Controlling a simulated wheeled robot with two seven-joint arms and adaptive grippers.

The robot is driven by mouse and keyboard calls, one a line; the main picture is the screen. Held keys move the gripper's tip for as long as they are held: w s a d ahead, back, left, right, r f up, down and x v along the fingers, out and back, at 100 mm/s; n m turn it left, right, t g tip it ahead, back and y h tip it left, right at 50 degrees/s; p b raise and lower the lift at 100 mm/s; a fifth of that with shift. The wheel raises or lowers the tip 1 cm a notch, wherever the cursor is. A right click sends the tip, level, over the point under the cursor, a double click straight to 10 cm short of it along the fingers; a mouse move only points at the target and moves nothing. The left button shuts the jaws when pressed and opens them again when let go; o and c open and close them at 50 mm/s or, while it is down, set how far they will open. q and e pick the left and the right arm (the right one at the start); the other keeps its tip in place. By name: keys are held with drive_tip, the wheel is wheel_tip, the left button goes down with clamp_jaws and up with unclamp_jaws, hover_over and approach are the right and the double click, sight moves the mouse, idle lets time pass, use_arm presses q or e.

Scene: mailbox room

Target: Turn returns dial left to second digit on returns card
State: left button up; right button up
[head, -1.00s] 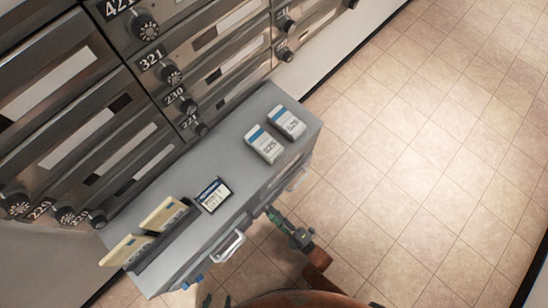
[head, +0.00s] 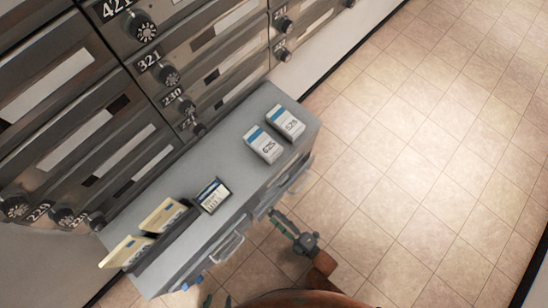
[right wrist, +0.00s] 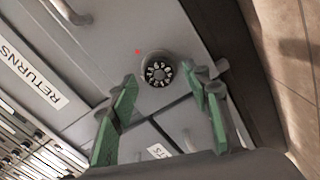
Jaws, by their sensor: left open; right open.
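In the right wrist view, the returns dial (right wrist: 158,72) is a round black knob with white digits, on a grey panel with a red mark (right wrist: 137,51) beside it. A white RETURNS label (right wrist: 32,72) is at the left. My right gripper (right wrist: 163,82) is open, its green fingers pointing toward the dial, one to each side in the picture; contact is not clear. In the head view my right gripper (head: 277,218) is at the cabinet front, where the dial is hidden. A dark-framed card (head: 213,196) lies on the cabinet top, its digits too small to read. My left gripper (head: 216,299) is partly visible, open, at the bottom edge.
The grey cabinet (head: 228,135) stands against a wall of mailboxes with dials (head: 143,28). On it are two white-and-blue boxes (head: 263,146) (head: 287,123) and a rack of yellowish envelopes (head: 163,215). A handle (head: 228,247) sticks out in front. Tiled floor (head: 420,150) at right is clear.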

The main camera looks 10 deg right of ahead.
drive_tip(key=shift+v, duration=2.4)
